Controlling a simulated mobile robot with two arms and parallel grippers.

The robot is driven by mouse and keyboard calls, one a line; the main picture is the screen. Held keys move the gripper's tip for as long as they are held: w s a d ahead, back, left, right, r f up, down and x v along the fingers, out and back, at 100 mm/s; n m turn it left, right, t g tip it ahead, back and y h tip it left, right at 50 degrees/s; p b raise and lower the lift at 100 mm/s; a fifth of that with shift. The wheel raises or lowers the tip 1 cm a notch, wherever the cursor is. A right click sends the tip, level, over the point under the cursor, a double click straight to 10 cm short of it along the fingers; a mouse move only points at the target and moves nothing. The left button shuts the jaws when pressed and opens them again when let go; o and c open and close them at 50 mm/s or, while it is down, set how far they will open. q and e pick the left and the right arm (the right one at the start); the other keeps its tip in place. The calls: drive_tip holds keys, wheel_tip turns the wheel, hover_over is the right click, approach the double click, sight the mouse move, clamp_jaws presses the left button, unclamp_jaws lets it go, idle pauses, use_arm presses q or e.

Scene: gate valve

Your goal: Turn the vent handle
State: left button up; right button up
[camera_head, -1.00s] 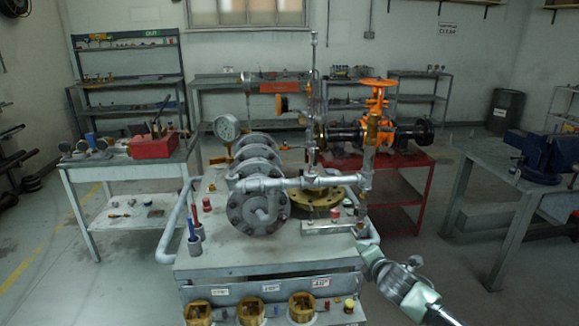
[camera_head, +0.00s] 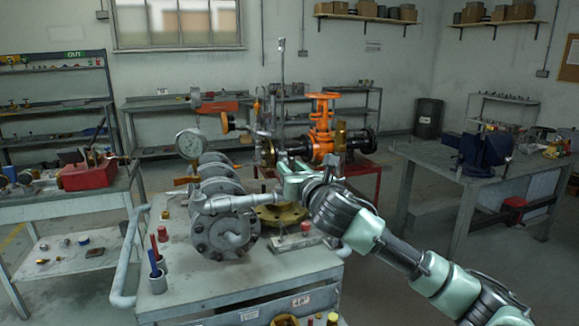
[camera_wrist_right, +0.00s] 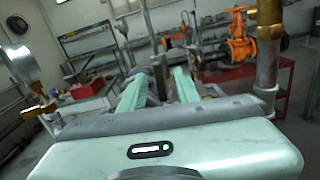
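My right gripper (camera_head: 286,170) reaches in from the right over the pump cart, beside the thin vertical vent pipe (camera_head: 282,70). In the right wrist view its two pale green fingers (camera_wrist_right: 158,90) are apart, and a grey upright fitting (camera_wrist_right: 158,72) shows between or just beyond them. I cannot tell whether they touch it. Which part is the vent handle is not clear; a small orange lever (camera_head: 257,106) stands near the pipe's foot, and the gripper hides part of the pipework. My left gripper is not in view.
A pressure gauge (camera_head: 190,143) stands left of the pipe, above the grey flanged pump (camera_head: 225,230). An orange gate valve (camera_head: 322,125) is behind on a red stand. A brass fitting (camera_wrist_right: 265,55) rises close on the right in the wrist view.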

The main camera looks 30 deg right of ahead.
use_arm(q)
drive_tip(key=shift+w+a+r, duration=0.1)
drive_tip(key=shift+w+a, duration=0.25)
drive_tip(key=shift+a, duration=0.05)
use_arm(e)
drive_tip(key=shift+w+d, duration=0.1)
drive_tip(key=shift+w, duration=0.3)
clamp_jaws()
